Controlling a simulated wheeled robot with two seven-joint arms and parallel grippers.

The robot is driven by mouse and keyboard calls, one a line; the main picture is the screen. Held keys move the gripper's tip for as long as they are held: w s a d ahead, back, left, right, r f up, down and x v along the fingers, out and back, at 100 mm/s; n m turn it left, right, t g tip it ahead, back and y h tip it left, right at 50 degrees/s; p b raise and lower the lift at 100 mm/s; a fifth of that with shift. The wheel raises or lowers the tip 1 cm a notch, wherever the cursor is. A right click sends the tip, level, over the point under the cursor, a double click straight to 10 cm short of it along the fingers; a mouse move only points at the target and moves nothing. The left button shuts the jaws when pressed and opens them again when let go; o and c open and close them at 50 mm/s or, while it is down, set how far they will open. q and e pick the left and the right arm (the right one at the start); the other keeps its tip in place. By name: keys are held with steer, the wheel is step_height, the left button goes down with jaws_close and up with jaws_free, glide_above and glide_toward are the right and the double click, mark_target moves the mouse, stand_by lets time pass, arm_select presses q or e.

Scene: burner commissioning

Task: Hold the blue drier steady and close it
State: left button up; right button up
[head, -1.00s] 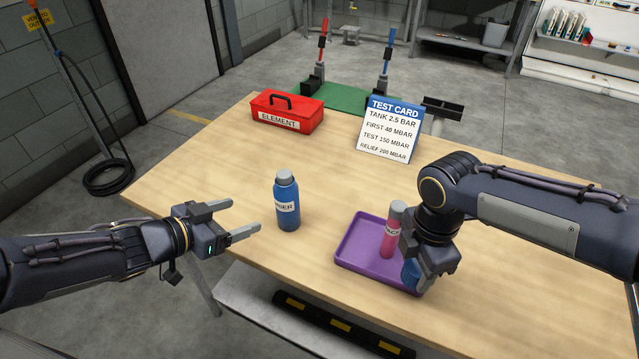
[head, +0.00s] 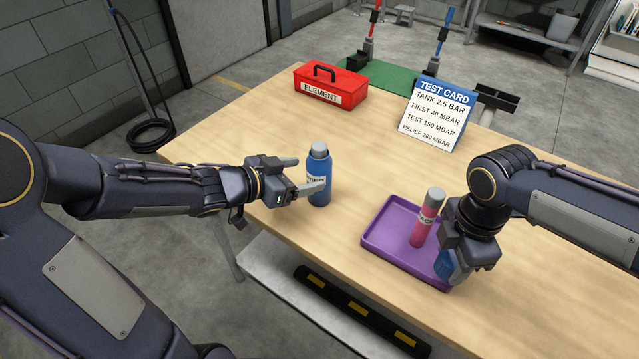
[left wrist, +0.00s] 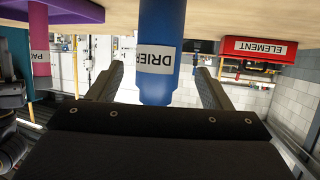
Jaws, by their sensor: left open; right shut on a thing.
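The blue drier (head: 319,166), a bottle with a grey top and a white label, stands upright on the wooden table. It shows upside down in the left wrist view (left wrist: 162,22), between the two fingers. My right gripper (head: 458,268) is shut on a blue thing (head: 444,263) at the right side of the purple tray. Most of that thing is hidden by the fingers.
The purple tray (head: 376,240) holds a pink bottle (head: 421,229) with a grey top, close beside my right gripper. A red ELEMENT box (head: 340,84) and a test card (head: 437,115) stand further back. The table between drier and tray is clear.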

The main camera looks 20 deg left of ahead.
mark_target(309, 174)
arm_select(q)
steer(key=shift+w+d+f, duration=0.1)
steer(key=shift+w+d, duration=0.05)
steer(key=b+x, duration=0.2)
steer(key=x, duration=0.3)
steer(key=shift+f, duration=0.25)
arm_select(e)
step_height(309, 174, down, 2)
steer(key=shift+f, duration=0.15)
arm_select(q)
steer(key=shift+r, duration=0.1)
steer(key=c, duration=1.3)
steer(key=shift+r, duration=0.1)
